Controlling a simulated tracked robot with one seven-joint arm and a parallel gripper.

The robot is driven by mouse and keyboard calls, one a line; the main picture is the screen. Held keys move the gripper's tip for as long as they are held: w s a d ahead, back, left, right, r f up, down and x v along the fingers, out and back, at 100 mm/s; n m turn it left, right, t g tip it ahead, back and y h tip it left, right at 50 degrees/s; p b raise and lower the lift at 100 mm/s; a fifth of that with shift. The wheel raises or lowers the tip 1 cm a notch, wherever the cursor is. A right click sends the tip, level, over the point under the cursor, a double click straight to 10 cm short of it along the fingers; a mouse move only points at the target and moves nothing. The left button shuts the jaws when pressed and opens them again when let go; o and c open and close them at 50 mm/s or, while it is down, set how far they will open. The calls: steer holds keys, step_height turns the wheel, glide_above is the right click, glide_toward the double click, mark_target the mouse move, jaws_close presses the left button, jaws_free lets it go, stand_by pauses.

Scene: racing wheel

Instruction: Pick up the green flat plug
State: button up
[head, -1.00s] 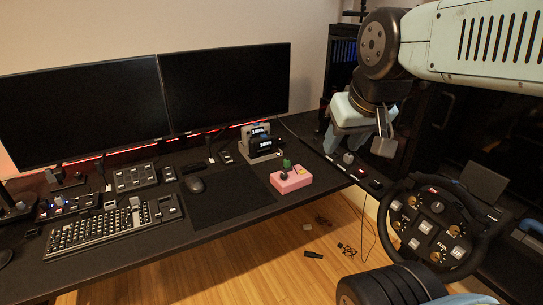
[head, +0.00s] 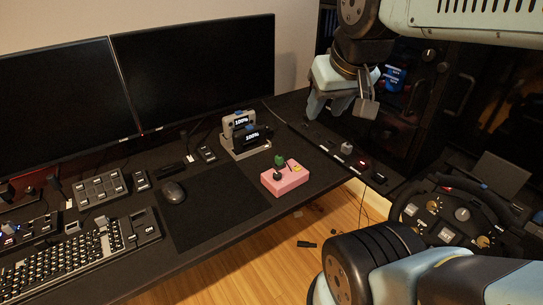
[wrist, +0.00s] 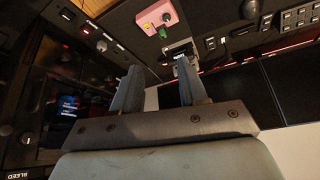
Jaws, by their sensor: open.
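A small green plug (head: 279,160) stands up from a pink block (head: 285,179) near the front edge of the black desk. A dark knob-like piece and a small yellow piece are also on the block. My gripper (head: 330,108) is open and empty, up and to the right of the block in the head view, well apart from it. In the wrist view, the pink block (wrist: 156,18) and the green plug (wrist: 165,17) are at the top, beyond the two spread fingers (wrist: 158,66). The plug's lower end cannot be made out.
A grey stand with two displays (head: 244,138) is behind the block. A black mat (head: 205,205) and mouse (head: 173,192) lie left of it. A switch strip (head: 347,148) is at the right, and a racing wheel (head: 455,215) at lower right. Monitors (head: 195,75) line the back.

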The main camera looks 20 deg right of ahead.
steer(key=shift+o, duration=1.3)
steer(key=shift+w, duration=0.25)
steer(key=n+g, duration=0.4)
steer(key=g, duration=0.2)
glide_above(280, 156)
step_height(280, 156, down, 21)
step_height(280, 156, down, 13)
steer(key=shift+f, duration=0.1)
steer(key=shift+c, duration=0.4)
steer(key=c, duration=0.9)
steer(key=shift+c, duration=0.3)
